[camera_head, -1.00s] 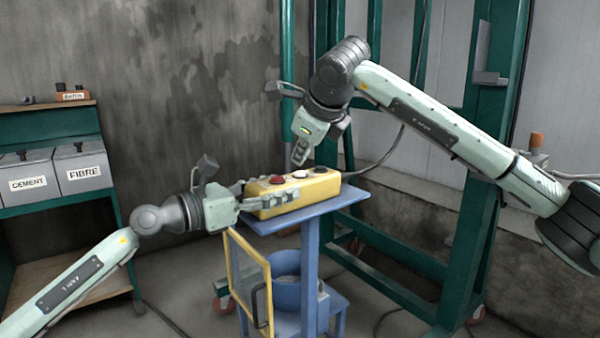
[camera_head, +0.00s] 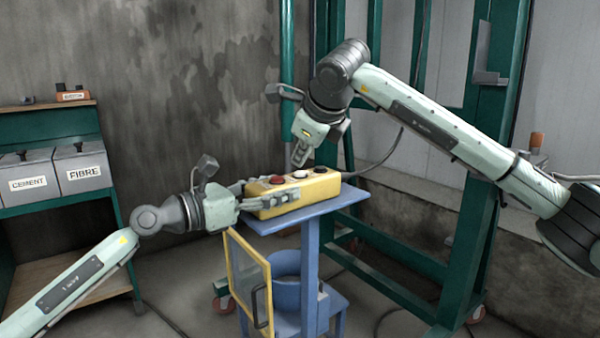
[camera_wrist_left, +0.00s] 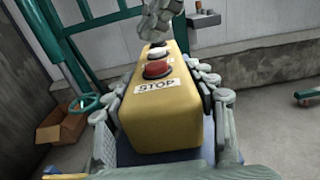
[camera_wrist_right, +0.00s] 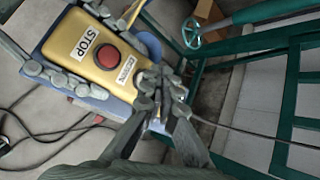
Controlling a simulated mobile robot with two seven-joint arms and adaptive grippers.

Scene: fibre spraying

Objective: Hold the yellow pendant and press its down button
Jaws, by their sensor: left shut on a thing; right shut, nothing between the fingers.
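The yellow pendant (camera_head: 308,191) lies on a small blue stand (camera_head: 352,196). It has a red button (camera_head: 277,179), a white button (camera_head: 300,174) and a dark button (camera_head: 320,170) in a row on top. My left gripper (camera_head: 258,193) is shut around its near end, with fingers on both sides; the left wrist view shows the STOP label (camera_wrist_left: 156,85) by the red button. My right gripper (camera_head: 298,163) is shut and empty, pointing down with its tips at or just above the white button.
A blue bucket (camera_head: 287,292) and a yellow-framed panel (camera_head: 236,275) are below the stand. Green posts (camera_head: 480,170) and a cable (camera_head: 385,160) are behind it. A shelf with CEMENT and FIBRE bins (camera_head: 82,172) stands at left.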

